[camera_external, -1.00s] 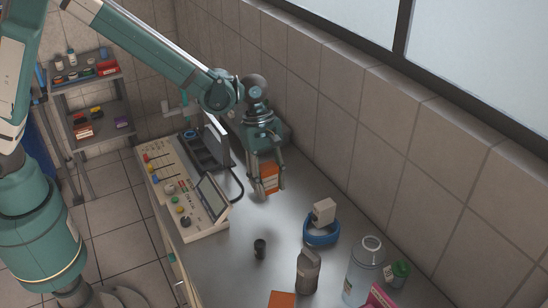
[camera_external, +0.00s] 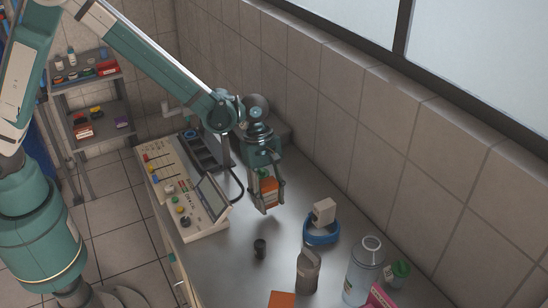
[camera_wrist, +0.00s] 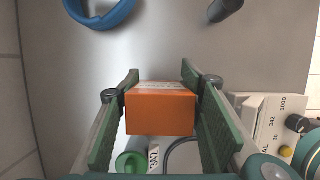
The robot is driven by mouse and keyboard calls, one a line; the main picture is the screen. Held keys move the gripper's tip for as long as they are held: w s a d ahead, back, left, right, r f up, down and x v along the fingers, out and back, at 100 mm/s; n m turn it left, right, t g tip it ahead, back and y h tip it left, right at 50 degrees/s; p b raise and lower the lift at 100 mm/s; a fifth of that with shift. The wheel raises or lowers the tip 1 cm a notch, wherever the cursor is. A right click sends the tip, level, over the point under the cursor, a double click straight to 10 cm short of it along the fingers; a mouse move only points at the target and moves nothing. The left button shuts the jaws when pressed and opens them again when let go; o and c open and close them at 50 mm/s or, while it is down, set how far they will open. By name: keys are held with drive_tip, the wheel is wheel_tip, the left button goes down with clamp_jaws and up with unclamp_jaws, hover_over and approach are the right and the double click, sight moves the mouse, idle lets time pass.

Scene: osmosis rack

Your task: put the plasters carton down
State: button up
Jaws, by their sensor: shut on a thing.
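The plasters carton, an orange box with a pale label (camera_external: 269,192), is between the fingers of my gripper (camera_external: 267,207) over the far part of the grey bench (camera_external: 275,240). In the wrist view the carton (camera_wrist: 160,113) sits squarely between the two green finger pads of my gripper (camera_wrist: 161,88), which is shut on it. The carton is low, close to the bench top; I cannot tell whether it touches.
A control console (camera_external: 188,195) stands to the left. A blue ring with a pale block (camera_external: 323,215), a small black cylinder (camera_external: 260,248), a grey container (camera_external: 307,270) and a clear bottle (camera_external: 362,272) stand nearer. A green-ended item (camera_wrist: 130,163) shows behind the carton. Bench between is clear.

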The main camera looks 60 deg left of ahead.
sight(270, 208)
drive_tip(key=shift+f, duration=1.85)
drive_tip(key=shift+f, duration=0.2)
drive_tip(key=o, duration=0.9)
drive_tip(key=shift+r, duration=0.1)
drive_tip(key=shift+v, duration=6.05)
drive_tip(key=shift+a, duration=0.1)
